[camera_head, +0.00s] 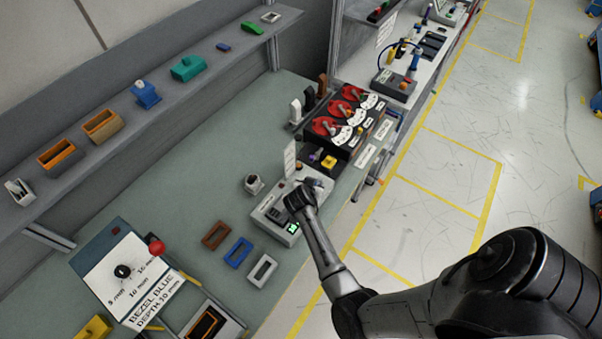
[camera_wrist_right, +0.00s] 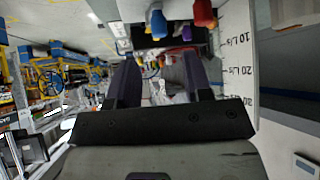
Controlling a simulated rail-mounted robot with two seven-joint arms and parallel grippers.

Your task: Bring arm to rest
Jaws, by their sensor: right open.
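My right arm comes in from the lower right in the head view. Its gripper (camera_head: 311,187) is over a grey box with a green display (camera_head: 268,211) on the bench; I cannot tell whether it touches the box. In the right wrist view the two dark fingers (camera_wrist_right: 160,72) are apart, with no object visibly held between them. A white card with an L/s scale (camera_wrist_right: 238,60) stands close beside the fingers, to the right in that view. My left gripper is not in view.
Red dials (camera_head: 338,118) on a black panel lie beyond the gripper. Brown, blue and grey frames (camera_head: 238,251) lie on the green bench, near a white "BEZEL BLUE" panel (camera_head: 128,278). A shelf (camera_head: 150,108) runs along the back.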

